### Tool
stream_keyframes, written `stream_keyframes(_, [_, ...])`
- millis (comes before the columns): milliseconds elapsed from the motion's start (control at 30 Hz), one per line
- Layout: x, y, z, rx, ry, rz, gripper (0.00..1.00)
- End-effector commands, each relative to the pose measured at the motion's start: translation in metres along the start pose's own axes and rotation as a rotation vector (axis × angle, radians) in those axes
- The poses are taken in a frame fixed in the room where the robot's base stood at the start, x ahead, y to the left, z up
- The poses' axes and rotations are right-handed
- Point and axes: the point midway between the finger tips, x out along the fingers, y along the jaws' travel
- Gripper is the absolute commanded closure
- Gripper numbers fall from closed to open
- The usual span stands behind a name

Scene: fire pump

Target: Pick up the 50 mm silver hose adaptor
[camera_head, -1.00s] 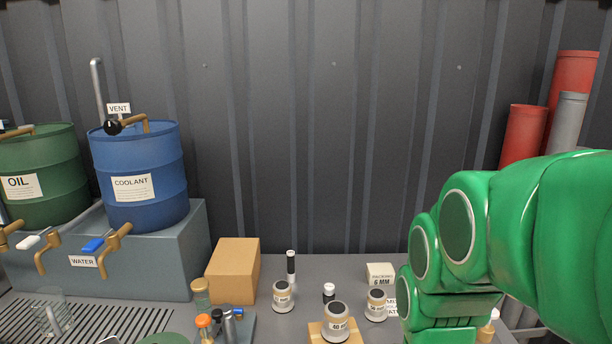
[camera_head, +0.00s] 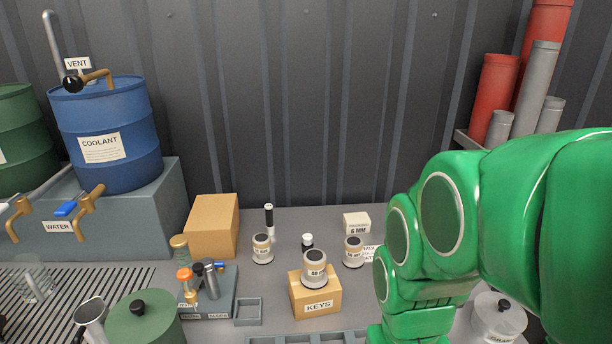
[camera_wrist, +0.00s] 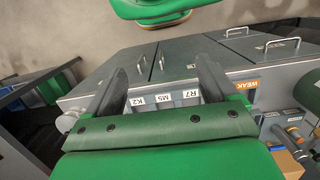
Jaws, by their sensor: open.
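Three silver hose adaptors with pale labels and dark tops show in the head view. The left adaptor (camera_head: 262,249) and the right adaptor (camera_head: 353,252) stand upright on the bench. The middle adaptor (camera_head: 315,268) stands on a cardboard box labelled KEYS (camera_head: 318,305) and seems marked 40. The size print on the other two is too small to read surely, so I cannot tell which is 50 mm. No adaptor shows there; in the head view my green arm hides the gripper.
A 6 MM box (camera_head: 356,223) stands behind the right adaptor. A dark slim bottle (camera_head: 269,222) and a small white-capped one (camera_head: 307,242) stand nearby. A tool rack (camera_head: 212,300), green lidded pot (camera_head: 144,318) and blue coolant drum (camera_head: 105,135) are left.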

Motion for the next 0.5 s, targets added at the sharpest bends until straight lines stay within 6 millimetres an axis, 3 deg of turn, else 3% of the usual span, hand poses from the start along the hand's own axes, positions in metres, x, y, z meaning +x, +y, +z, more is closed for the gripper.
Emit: stream_keyframes(500, [-0.007,0.008,-0.105,0.279,0.022,0.102,0.14])
